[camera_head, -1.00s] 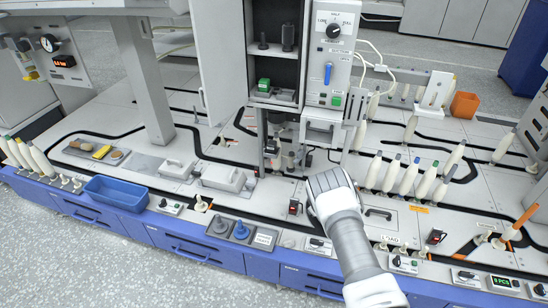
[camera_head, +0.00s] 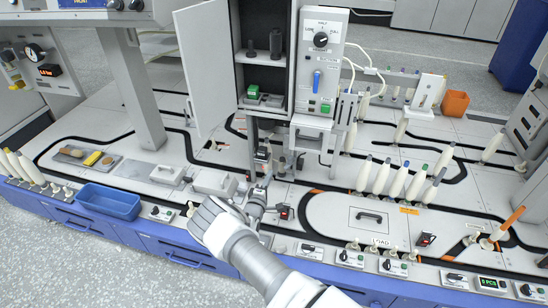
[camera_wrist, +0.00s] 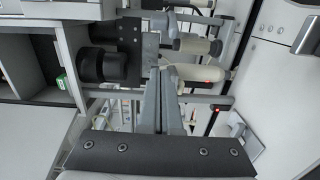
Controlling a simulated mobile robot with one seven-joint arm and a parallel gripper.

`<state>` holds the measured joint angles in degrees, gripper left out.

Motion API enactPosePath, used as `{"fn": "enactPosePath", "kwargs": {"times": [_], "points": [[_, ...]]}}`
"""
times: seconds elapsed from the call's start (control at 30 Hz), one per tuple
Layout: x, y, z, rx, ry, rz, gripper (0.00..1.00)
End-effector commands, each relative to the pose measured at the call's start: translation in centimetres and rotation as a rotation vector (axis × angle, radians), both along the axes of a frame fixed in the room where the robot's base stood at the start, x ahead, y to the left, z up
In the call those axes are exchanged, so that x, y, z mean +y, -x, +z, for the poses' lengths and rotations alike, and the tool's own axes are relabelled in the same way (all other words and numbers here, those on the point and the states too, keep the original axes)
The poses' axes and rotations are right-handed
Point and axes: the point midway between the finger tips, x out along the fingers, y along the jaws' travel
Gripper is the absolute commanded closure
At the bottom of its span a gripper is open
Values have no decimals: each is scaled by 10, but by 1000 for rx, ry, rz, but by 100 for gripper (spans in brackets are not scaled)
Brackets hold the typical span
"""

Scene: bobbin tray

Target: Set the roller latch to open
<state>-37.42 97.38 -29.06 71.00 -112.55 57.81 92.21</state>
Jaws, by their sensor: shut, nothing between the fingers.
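My gripper (camera_head: 266,182) reaches in below the open cabinet, with its fingers together and empty. In the wrist view its closed fingers (camera_wrist: 161,75) point at a black bracket plate (camera_wrist: 130,48) with thick black rollers (camera_wrist: 105,66) on its left side. This roller assembly also shows small under the cabinet in the head view (camera_head: 262,152). I cannot tell which part is the latch handle or which way it is set. The fingertips look close to the bracket; contact cannot be told.
Cream bobbins (camera_wrist: 196,72) lie right of the fingertips in the wrist view. The cabinet door (camera_head: 205,65) hangs open above. A small black device with a red light (camera_head: 285,212) stands right of my gripper. Several upright bobbins (camera_head: 398,182) stand further right. A blue bin (camera_head: 108,201) is at left.

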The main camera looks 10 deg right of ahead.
Motion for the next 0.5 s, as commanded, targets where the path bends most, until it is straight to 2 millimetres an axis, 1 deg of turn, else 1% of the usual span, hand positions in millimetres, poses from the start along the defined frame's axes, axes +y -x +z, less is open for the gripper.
{"fn": "enactPosePath", "kwargs": {"times": [0.13, 0.27, 0.37, 0.5], "points": [[4, -1, 6, -26, 14, 19, 100], [0, -12, 5, -31, 14, 18, 100], [-8, -27, 3, -30, 13, 16, 100], [-19, -54, 2, -32, 12, 16, 100]]}}
